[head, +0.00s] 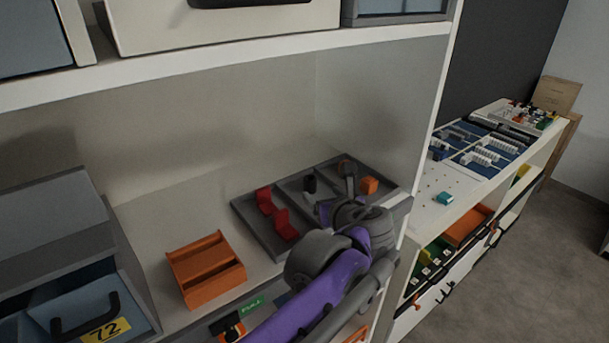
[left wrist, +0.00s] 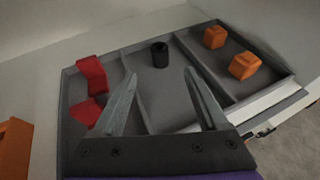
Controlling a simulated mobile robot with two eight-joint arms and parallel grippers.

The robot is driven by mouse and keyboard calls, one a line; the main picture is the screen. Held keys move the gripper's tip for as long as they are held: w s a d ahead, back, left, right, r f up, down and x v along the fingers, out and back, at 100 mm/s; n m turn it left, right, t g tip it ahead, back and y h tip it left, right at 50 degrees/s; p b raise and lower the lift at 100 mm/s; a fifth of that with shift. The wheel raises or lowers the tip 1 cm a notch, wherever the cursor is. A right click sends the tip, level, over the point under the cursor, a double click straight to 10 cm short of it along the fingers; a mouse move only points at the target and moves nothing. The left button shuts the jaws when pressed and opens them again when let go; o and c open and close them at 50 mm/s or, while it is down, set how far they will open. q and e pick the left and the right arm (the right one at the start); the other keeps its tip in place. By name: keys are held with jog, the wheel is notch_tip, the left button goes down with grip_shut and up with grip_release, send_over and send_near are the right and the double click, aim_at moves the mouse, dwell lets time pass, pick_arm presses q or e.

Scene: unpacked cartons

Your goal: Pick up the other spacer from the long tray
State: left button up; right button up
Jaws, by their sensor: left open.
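The long grey tray (head: 247,228) lies on the shelf and has three compartments; its rim also shows in the left wrist view (left wrist: 66,110). A short black cylinder with a hole in its top, which looks like the spacer (left wrist: 160,55), stands upright in the middle compartment; it also shows in the head view (head: 309,183). My left gripper (left wrist: 160,74) is open and empty over the tray, its fingers pointing towards the middle compartment. The black cylinder appears just beyond and between the fingertips, apart from them. My right gripper is not in view.
Red pieces (head: 265,200) lie in the tray's left compartment, and orange blocks (left wrist: 245,66) in the right one. An orange two-slot holder (head: 207,270) stands left of the tray. The shelf's side panel (head: 385,100) rises close on the right; another shelf is above.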

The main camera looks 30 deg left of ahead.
aim_at(312, 185)
pick_arm(q)
jog(key=x, duration=0.5)
jog(key=shift+r, duration=0.1)
jog(key=x, duration=0.6)
jog(key=shift+a+p, duration=0.1)
jog(key=shift+p, duration=0.25)
jog(key=shift+s, duration=0.1)
jog(key=shift+c, duration=1.1)
grip_shut()
